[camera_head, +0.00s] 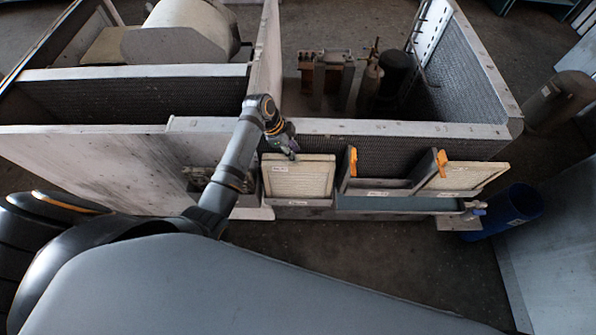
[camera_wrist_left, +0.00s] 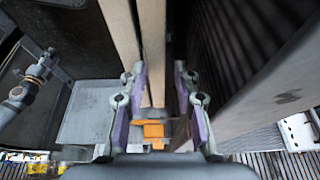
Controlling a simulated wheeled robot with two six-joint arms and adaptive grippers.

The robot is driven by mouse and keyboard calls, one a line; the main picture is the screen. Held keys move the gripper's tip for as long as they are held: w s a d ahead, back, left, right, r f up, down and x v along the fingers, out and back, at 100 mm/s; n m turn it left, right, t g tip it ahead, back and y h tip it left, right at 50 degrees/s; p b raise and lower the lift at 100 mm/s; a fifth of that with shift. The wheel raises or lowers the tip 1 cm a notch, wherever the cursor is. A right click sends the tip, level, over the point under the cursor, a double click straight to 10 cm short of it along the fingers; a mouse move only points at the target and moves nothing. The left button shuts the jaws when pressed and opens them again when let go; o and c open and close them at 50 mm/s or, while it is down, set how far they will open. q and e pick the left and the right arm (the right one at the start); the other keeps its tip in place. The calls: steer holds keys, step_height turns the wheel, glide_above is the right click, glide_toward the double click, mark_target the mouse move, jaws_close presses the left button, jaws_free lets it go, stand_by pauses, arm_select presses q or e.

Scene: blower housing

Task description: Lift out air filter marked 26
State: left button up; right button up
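A pale, framed air filter (camera_head: 298,178) stands upright in the left slot of the rack on the housing's front. A small label shows on its upper left, but I cannot read the number. My left gripper (camera_head: 288,150) is at this filter's top edge in the head view. In the left wrist view my left gripper (camera_wrist_left: 157,110) is open, its purple-padded fingers apart on either side of an orange tab (camera_wrist_left: 153,130). Pale frame edges (camera_wrist_left: 153,45) run away beyond the fingers. Contact with the tab cannot be told. My right gripper is not in view.
Another pale filter (camera_head: 465,177) stands at the rack's right end. Orange tabs (camera_head: 352,160) show on the rack to the right. The mesh housing wall (camera_head: 400,152) rises close behind the filters. The floor in front is clear.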

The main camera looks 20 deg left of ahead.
arm_select(q)
steer(key=shift+s+d+f, duration=0.25)
steer(key=shift+s+f, duration=0.2)
steer(key=shift+f, duration=0.3)
steer(key=shift+s+d+f, duration=0.1)
steer(key=shift+s, duration=0.05)
steer(key=shift+f, duration=0.1)
steer(key=shift+o, duration=1)
steer(key=shift+w+d+f, duration=0.1)
steer(key=shift+w+f, duration=0.1)
steer(key=shift+w, duration=0.25)
steer(key=shift+w+f, duration=0.1)
steer(key=shift+w, duration=0.1)
steer(key=shift+c, duration=2.4)
steer(key=shift+s, duration=0.1)
steer(key=shift+c, duration=1.1)
steer(key=shift+s+r, duration=0.1)
steer(key=shift+r, duration=0.1)
jaws_close()
steer(key=shift+w, duration=0.2)
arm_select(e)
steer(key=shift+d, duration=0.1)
